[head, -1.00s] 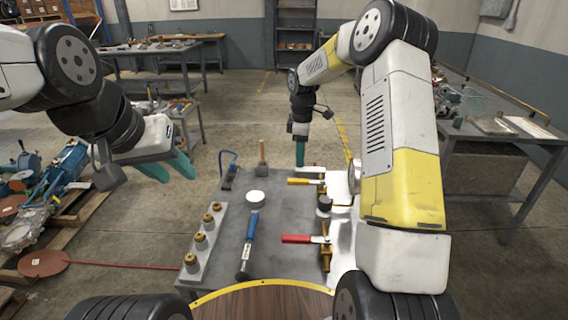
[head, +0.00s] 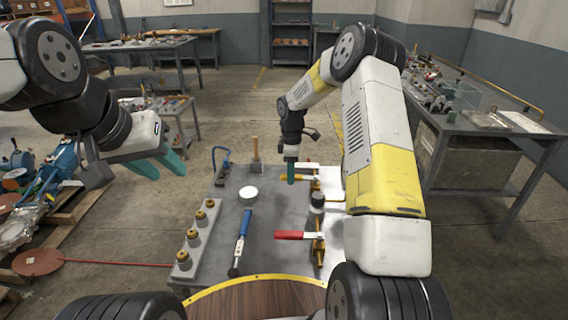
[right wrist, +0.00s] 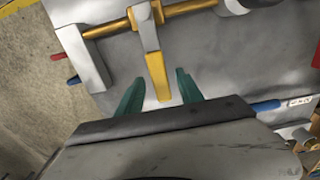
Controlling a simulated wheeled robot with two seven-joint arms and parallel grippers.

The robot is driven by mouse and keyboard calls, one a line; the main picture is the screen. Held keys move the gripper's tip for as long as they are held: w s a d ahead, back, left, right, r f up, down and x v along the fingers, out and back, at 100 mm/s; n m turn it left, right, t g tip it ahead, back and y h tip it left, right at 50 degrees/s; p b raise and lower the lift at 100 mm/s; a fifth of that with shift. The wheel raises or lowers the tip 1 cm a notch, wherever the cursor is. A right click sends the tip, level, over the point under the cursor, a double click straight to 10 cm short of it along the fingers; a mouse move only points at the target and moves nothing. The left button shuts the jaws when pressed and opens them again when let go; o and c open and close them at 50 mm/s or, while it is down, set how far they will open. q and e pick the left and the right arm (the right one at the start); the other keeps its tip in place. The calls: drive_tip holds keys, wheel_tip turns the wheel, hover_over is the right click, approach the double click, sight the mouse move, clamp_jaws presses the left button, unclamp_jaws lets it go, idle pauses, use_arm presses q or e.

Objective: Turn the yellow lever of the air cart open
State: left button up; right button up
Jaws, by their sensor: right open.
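The yellow lever (right wrist: 157,76) of the air cart (head: 215,252) points toward my right gripper (right wrist: 158,90) in the right wrist view. Its yellow end lies between the two open green fingers, with a gap on both sides. In the head view the yellow lever (head: 306,178) is partly hidden by my right gripper (head: 291,172), which is at its left end. The lever sits on a brass pipe and points left. A red lever (head: 295,235) on a second brass valve is nearer to me. My left gripper (head: 161,165) is open and empty, left of the cart.
The cart top also bears a blue-handled tool (head: 244,224), a white round tin (head: 249,194), a rail of brass fittings (head: 197,240) and a wooden-handled hammer (head: 255,150). A pallet with machine parts (head: 60,205) stands at left. A workbench (head: 480,125) stands at right.

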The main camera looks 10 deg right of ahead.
clamp_jaws()
idle(1.3)
